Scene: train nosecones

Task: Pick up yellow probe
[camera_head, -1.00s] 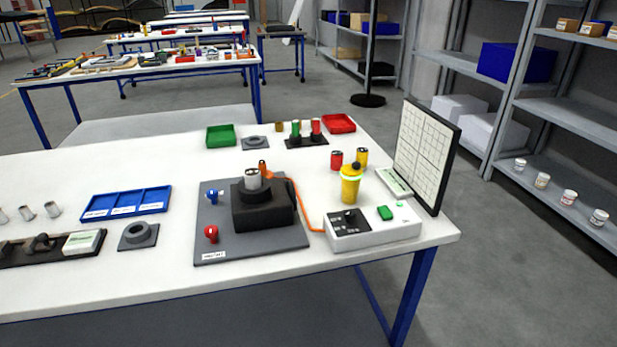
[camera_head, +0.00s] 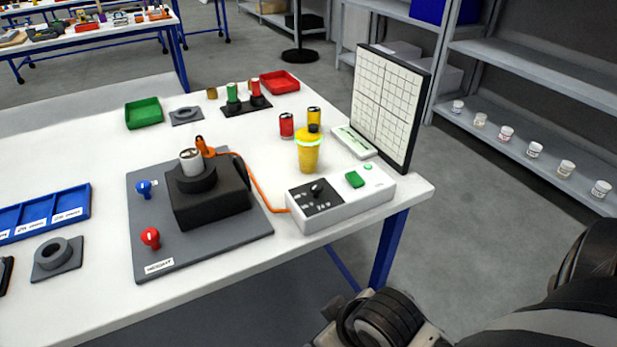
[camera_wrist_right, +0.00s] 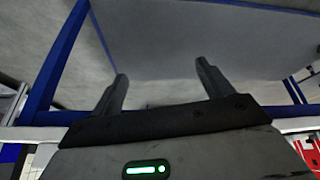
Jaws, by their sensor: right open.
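My left gripper is not in view.
A gridded panel (camera_head: 391,105) stands upright right of the yellow object. An orange cable (camera_head: 262,192) runs from the grey fixture plate (camera_head: 200,252) to the control box. The table's front edge and blue leg (camera_head: 388,248) lie near my right arm. Shelves stand behind.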

